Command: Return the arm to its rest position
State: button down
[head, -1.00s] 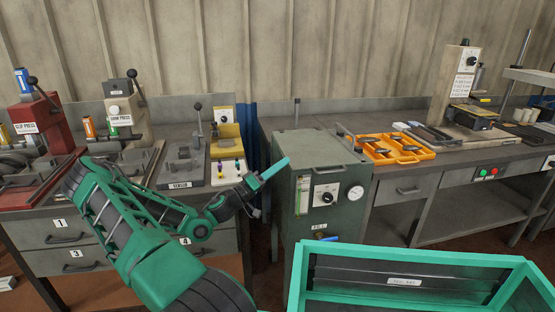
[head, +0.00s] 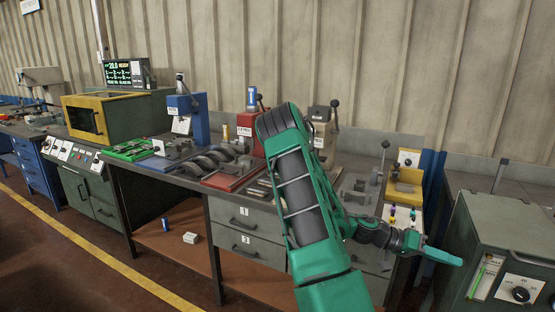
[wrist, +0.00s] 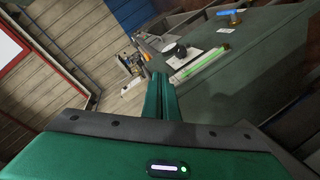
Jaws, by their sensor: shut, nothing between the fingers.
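My arm is green and black and reaches up and then right across the middle of the head view. My gripper (head: 445,256) points right, in front of the grey-green cabinet with a dial (head: 508,245). In the wrist view my gripper's fingers (wrist: 160,98) lie together, shut and empty. The cabinet also shows in the wrist view (wrist: 245,75), with a black knob and a green strip on its face. The fingers look apart from the cabinet, but the exact gap is hard to tell.
A workbench with drawers (head: 243,222) stands behind my arm, partly hidden by it. It holds a blue press (head: 188,118), a red press (head: 247,128) and curved dark shoes (head: 215,160). A yellow-fronted oven (head: 85,120) stands left. The floor (head: 60,262) at the lower left is clear.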

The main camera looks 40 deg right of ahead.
jog(key=w+a+f+n+t+y, duration=0.1)
jog(key=w+a+n+t+y, duration=0.55)
jog(key=w+a, duration=0.85)
jog(key=w+a+r+n+t, duration=0.1)
jog(key=a+r+n+t, duration=0.1)
jog(key=a, duration=0.5)
jog(key=w+a+r+n+t+y, duration=0.1)
jog(key=a+r+n+t, duration=0.1)
jog(key=a, duration=0.5)
jog(key=w+a+r+n+t, duration=0.1)
jog(key=a+r+n+t, duration=0.2)
jog(key=a+r, duration=0.2)
jog(key=shift+a+r, duration=0.25)
jog(key=shift+a, duration=0.9)
jog(key=shift+d, duration=0.1)
